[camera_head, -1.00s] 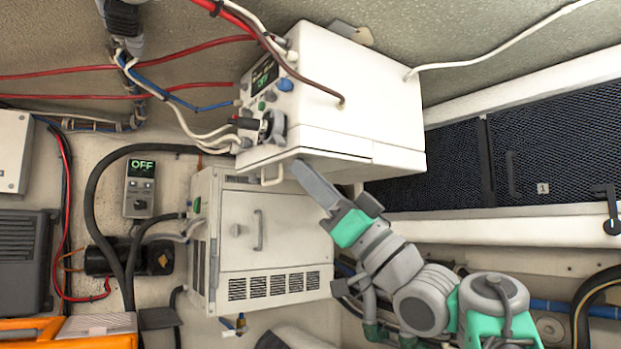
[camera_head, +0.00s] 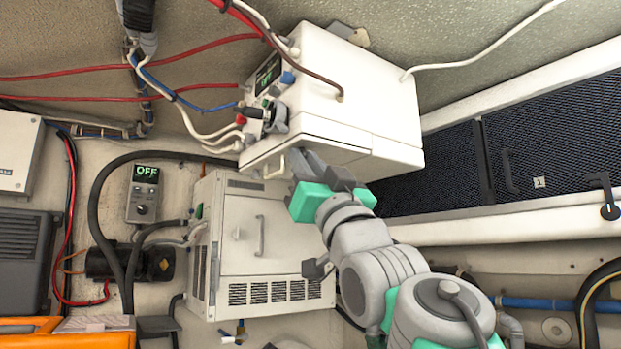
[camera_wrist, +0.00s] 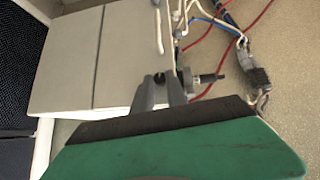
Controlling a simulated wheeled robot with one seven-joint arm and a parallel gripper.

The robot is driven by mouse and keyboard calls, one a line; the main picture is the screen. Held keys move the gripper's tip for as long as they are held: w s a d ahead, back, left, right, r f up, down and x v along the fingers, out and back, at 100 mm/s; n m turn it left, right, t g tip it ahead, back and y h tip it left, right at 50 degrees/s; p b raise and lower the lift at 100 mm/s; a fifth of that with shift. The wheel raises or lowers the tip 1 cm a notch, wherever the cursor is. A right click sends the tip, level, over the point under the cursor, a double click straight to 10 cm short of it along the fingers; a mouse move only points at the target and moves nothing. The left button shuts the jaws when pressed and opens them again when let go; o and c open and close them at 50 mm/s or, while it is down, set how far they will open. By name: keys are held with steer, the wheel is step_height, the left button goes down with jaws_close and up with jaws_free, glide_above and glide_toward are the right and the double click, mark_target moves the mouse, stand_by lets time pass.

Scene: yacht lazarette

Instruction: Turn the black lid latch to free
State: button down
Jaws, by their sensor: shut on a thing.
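My gripper (camera_head: 306,158) is at the lower front edge of the upper white box (camera_head: 345,100), just right of the box's small cream handle (camera_head: 275,165). In the wrist view, my gripper's grey fingers (camera_wrist: 161,88) close around a small black latch (camera_wrist: 160,77) on the edge of the pale box face (camera_wrist: 75,65). Only a small dark part of the latch shows between the fingertips, so its angle cannot be told. In the head view the fingers hide the latch.
The box's control side has a black rotary switch (camera_head: 275,118) and plugged cables close to my gripper. The lower vented white box (camera_head: 270,260) stands below. Dark mesh locker panels (camera_head: 550,140), with a separate black catch (camera_head: 609,211), are at right.

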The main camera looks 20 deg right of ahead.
steer(key=shift+a+f+m+t+h+b, duration=0.15)
steer(key=shift+m+h+b, duration=0.2)
steer(key=shift+h, duration=0.6)
steer(key=shift+a+r+m+t+h+b, duration=0.15)
steer(key=shift+m+h, duration=0.3)
steer(key=shift+h, duration=0.5)
steer(key=shift+d+h, duration=0.15)
steer(key=shift+h, duration=0.25)
steer(key=c, duration=1.3)
jaws_free()
steer(key=shift+c, duration=0.2)
steer(key=b+v, duration=0.2)
steer(key=v, duration=0.5)
steer(key=shift+s+f, duration=0.25)
steer(key=shift+f, duration=0.05)
